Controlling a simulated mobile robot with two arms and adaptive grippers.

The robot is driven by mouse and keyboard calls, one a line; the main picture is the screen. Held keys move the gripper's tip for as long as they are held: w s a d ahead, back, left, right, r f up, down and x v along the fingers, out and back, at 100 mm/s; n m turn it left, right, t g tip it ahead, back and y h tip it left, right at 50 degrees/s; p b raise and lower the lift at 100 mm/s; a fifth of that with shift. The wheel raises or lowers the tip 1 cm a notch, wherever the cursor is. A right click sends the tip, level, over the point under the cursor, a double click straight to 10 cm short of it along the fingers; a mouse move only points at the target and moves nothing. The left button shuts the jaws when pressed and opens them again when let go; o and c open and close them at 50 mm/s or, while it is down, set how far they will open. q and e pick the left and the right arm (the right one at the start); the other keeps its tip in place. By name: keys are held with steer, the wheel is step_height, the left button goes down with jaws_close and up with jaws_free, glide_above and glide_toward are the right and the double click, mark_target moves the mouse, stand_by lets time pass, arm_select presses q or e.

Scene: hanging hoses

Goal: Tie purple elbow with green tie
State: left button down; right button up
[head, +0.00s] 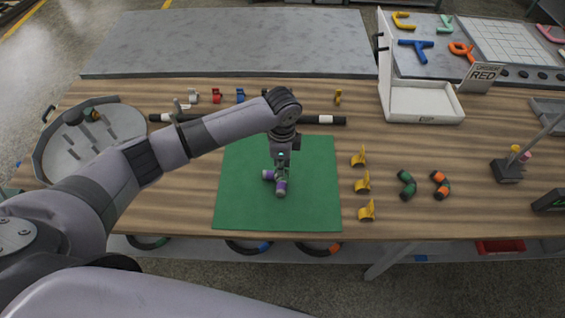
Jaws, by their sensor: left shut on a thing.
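The purple elbow (280,188) is on the green mat (315,205), a little above the mat's middle. One end points left and the other towards the front edge. My left gripper (281,170) reaches down from above and is shut on the elbow at its bend; the fingers hide part of it. A little green shows at the fingertips, but I cannot tell whether it is the green tie or the mat. I see no other clear green tie. My right gripper is not in view.
Yellow clips (362,182) stand right of the mat, beside a green-and-black elbow (407,185) and an orange-and-black elbow (440,185). A round tray (45,165) is at the left. A dark bar (325,120) lies behind the mat. A white bin (422,103) stands at the back right.

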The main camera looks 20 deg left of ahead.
arm_select(q)
steer(key=shift+s+f, duration=0.1)
steer(key=shift+f, duration=0.85)
steer(key=shift+f+b, duration=0.5)
steer(key=shift+f, duration=0.45)
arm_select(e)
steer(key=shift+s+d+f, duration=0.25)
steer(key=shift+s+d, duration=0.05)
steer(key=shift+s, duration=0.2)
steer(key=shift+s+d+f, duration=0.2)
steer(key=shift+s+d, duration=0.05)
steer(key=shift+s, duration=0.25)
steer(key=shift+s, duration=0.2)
arm_select(q)
steer(key=shift+p, duration=0.35)
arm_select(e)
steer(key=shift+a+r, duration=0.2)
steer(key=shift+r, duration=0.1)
arm_select(q)
steer(key=shift+f, duration=0.25)
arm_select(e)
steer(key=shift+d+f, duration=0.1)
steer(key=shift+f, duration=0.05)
arm_select(q)
steer(key=shift+f+b, duration=0.4)
steer(key=shift+f, duration=0.1)
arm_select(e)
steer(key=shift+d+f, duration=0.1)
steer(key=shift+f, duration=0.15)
